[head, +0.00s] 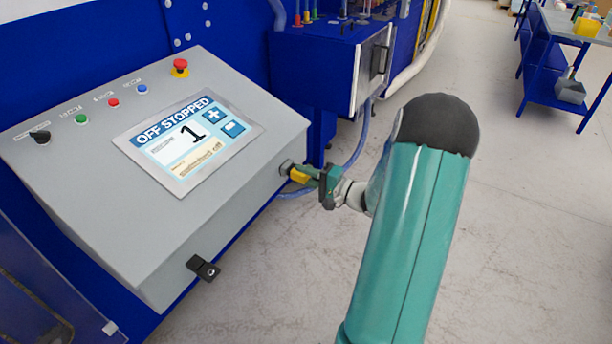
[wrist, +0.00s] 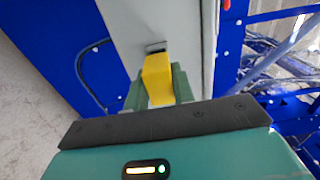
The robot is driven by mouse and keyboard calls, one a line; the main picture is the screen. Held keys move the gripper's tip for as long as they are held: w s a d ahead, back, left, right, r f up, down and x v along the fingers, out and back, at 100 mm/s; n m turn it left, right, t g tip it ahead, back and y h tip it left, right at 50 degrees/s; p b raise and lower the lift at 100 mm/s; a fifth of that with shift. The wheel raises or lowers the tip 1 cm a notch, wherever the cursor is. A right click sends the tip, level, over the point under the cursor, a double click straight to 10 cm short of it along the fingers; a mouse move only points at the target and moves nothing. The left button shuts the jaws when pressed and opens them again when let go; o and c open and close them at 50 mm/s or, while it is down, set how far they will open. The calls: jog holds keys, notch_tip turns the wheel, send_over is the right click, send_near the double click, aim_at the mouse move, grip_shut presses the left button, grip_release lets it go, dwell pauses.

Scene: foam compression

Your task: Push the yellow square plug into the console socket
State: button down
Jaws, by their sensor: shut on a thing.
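The yellow square plug (head: 299,177) is at the right side wall of the grey console (head: 225,210). My gripper (head: 312,174) is shut on the plug from the right. The socket also shows in the head view (head: 286,167). I cannot tell whether the plug's tip is inside the socket or just in front of it.
The console's sloped top has a screen (head: 188,145) reading "OFF STOPPED" and several buttons. A black latch (head: 204,268) sticks out of its front. A blue machine cabinet (head: 320,65) stands behind. A blue cable (head: 360,140) hangs near my gripper.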

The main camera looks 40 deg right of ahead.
aim_at(308, 177)
jog(key=shift+w+a, duration=0.25)
jog(key=shift+w, duration=0.45)
jog(key=c, duration=1.1)
grip_release()
jog(key=shift+w, duration=0.1)
jog(key=shift+v, duration=3.05)
jog(key=v, duration=1.4)
jog(key=shift+w, duration=0.1)
